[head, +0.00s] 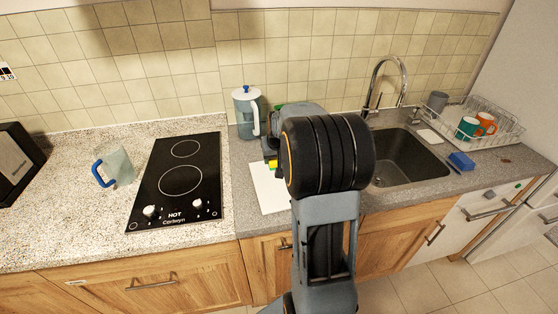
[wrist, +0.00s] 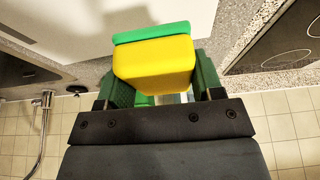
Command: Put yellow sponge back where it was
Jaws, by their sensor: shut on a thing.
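The yellow sponge (wrist: 155,65) has a green scouring layer and fills the middle of the wrist view. My gripper (wrist: 160,88) is shut on it, with a green finger at each side. In the head view only a small yellow part (head: 273,164) shows left of my wrist, above the white board (head: 268,192) between hob and sink. My arm hides most of the gripper there. I cannot tell the sponge's exact height above the board.
A lidded jug (head: 247,112) stands behind the board, close to my gripper. The black hob (head: 180,180) is left, with a blue-handled clear jug (head: 116,165) beyond. Right are the sink (head: 405,160), tall faucet (head: 386,80), blue block (head: 461,161) and dish rack (head: 500,130) with mugs.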

